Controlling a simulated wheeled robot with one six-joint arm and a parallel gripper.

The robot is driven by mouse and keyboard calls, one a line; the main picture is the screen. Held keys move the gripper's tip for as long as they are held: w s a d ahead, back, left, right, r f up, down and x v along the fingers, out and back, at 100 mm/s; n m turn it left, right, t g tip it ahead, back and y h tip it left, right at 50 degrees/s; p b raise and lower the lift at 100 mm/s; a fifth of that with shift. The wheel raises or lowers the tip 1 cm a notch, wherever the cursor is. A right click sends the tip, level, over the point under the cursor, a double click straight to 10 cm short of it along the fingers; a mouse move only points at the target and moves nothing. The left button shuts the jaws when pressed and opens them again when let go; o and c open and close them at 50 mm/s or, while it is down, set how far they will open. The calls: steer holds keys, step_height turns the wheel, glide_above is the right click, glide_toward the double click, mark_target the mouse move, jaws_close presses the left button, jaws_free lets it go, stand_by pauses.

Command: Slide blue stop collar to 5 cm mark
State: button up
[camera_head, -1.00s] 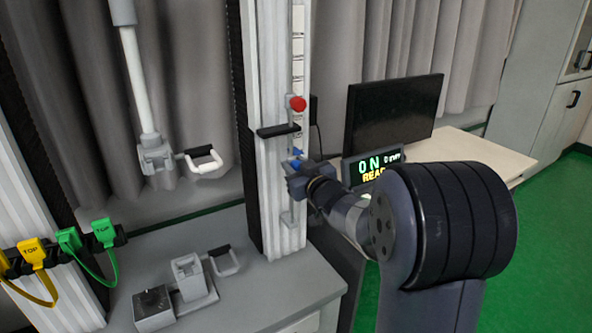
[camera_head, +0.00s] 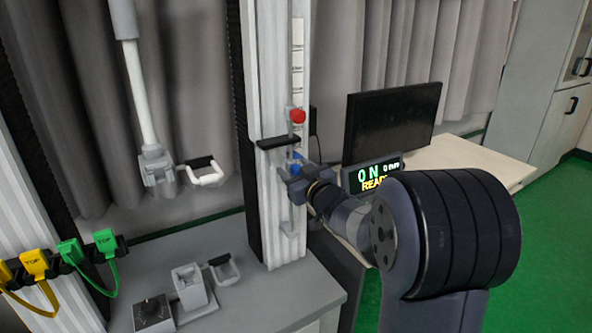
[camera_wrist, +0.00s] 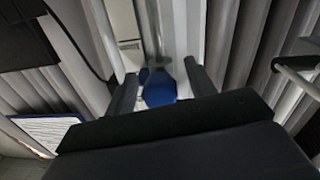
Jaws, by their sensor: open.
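The blue stop collar (camera_head: 296,168) sits low on the rail at the front of the white tower column, below a red knob (camera_head: 298,116). My gripper (camera_head: 291,181) is at the collar's height on the rail and partly hides it. In the wrist view the blue collar (camera_wrist: 159,92) shows between the two open fingers of my gripper (camera_wrist: 160,85). I cannot tell whether the fingers touch it. A scale strip (camera_head: 297,60) runs up the column above the red knob; its marks are too small to read.
A black bracket (camera_head: 278,142) sticks out of the column just above the collar. A monitor (camera_head: 392,120) and a lit display reading READY (camera_head: 372,174) stand at the right. A grey block fixture (camera_head: 190,287) stands on the bench left of the column.

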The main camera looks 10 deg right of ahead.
steer(key=v, duration=1)
steer(key=shift+s, duration=0.35)
steer(key=x, duration=1)
steer(key=shift+w, duration=0.35)
steer(key=shift+w+f+b, duration=0.1)
steer(key=shift+f+b, duration=0.3)
steer(key=shift+f, duration=0.1)
steer(key=shift+f+b, duration=0.35)
steer(key=shift+f, duration=0.1)
steer(key=shift+r, duration=0.15)
